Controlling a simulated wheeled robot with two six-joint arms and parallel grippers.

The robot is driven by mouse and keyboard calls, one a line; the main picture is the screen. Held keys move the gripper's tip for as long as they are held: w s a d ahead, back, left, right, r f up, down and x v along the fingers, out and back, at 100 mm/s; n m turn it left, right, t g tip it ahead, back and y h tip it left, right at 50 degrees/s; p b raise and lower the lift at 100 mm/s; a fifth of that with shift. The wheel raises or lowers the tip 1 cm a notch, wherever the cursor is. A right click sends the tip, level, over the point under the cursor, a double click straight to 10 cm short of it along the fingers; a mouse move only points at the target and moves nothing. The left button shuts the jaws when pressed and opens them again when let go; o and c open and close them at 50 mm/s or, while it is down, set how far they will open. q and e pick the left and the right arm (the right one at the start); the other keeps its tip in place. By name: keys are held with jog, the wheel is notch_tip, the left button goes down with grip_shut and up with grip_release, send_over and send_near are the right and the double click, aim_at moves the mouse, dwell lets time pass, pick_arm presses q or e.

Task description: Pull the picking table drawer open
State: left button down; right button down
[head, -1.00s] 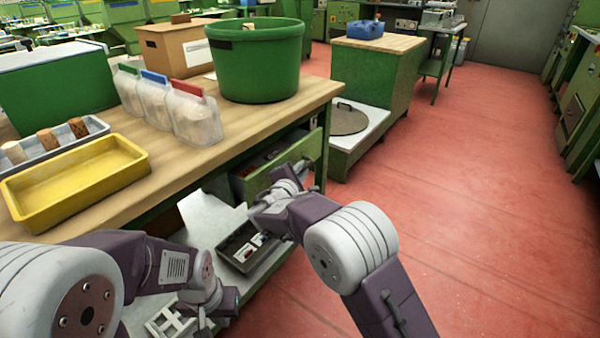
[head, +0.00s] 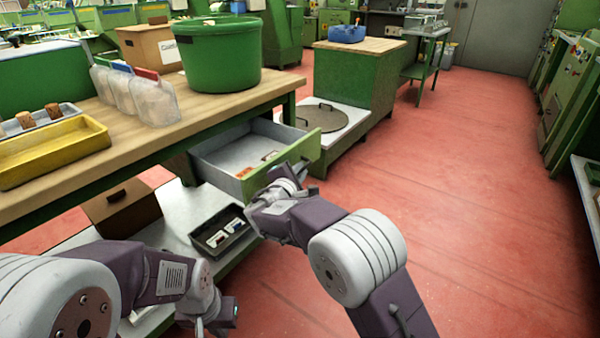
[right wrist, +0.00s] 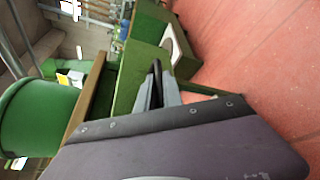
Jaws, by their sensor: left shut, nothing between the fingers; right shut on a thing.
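The picking table (head: 190,128) has a wooden top and a green frame. Its drawer (head: 225,155) stands well out from under the top, with a grey inside and a green front (head: 311,150). A few small items, one orange, lie in it. My right gripper (head: 293,174) is at the outer face of the drawer front, shut on the drawer handle, which is mostly hidden in the head view. In the right wrist view a dark handle (right wrist: 156,70) shows at the fingertips (right wrist: 158,92). My left gripper (head: 203,326) is shut and empty, low at the bottom edge, partly cut off.
On the table stand a green tub (head: 215,60), clear bags (head: 152,100), a yellow tray (head: 45,158) and a tray with corks. A dark tray (head: 218,232) and a brown box (head: 122,208) sit on the lower shelf. Red floor is free to the right.

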jog(key=c, duration=1.8)
grip_release()
jog(key=shift+o, duration=0.2)
jog(key=p+v, duration=0.2)
jog(key=v, duration=0.7)
jog(key=shift+p, duration=0.35)
